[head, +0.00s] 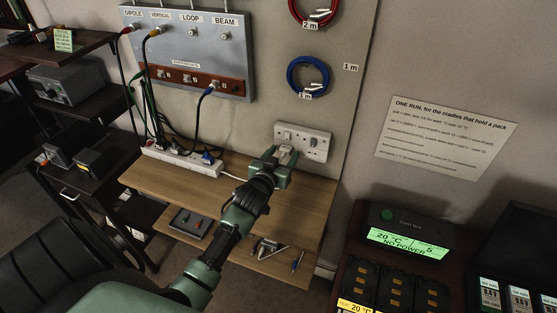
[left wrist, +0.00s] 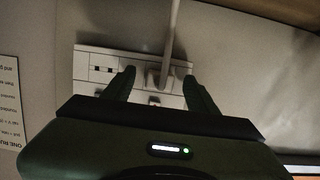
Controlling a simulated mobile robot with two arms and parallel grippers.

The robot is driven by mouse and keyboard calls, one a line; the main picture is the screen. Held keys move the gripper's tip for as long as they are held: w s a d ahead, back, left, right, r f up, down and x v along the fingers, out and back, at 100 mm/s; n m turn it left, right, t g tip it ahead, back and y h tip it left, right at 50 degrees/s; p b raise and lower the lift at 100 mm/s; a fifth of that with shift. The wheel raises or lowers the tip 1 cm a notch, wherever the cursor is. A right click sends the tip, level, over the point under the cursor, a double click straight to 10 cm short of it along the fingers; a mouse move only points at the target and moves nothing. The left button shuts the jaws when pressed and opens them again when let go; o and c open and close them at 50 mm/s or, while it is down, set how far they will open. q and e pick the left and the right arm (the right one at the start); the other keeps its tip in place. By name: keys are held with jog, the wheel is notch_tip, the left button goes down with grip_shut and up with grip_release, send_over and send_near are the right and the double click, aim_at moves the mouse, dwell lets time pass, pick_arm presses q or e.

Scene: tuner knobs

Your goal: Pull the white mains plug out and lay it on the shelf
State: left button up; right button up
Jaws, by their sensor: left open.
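The white mains plug (left wrist: 157,76) shows in the left wrist view against the white double wall socket (left wrist: 98,66). It appears seated there, with its pale cable (left wrist: 173,30) running to the top of that picture. My left gripper (left wrist: 160,82) is open, with one finger on each side of the plug; contact is not visible. In the head view my left gripper (head: 283,160) is at the wall socket (head: 316,144) and hides much of the plug. A wooden shelf (head: 310,200) runs below the socket. My right gripper is not in view.
A white power strip (head: 170,158) with several plugs lies at the shelf's back left, and a white cable (head: 232,176) runs from it towards my gripper. A lower wooden shelf (head: 230,254) holds a tray, calipers and a pen. The upper shelf's right part is clear.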

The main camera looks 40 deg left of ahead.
pick_arm(q)
jog(key=shift+w, duration=0.4)
grip_shut()
jog(key=shift+s+f, duration=0.1)
jog(key=shift+s+p, duration=0.2)
jog(key=shift+p, duration=0.1)
jog(key=shift+f+p+v, duration=0.15)
jog(key=shift+p+v, duration=0.2)
jog(key=shift+v, duration=0.35)
jog(key=shift+f+p+v, duration=0.1)
jog(key=shift+p+v, duration=0.25)
jog(key=shift+v, duration=0.35)
jog(key=shift+s, duration=0.3)
jog(key=shift+s+d+r+p, duration=0.1)
jog(key=shift+s+d+p, duration=0.05)
jog(key=shift+s+p, duration=0.3)
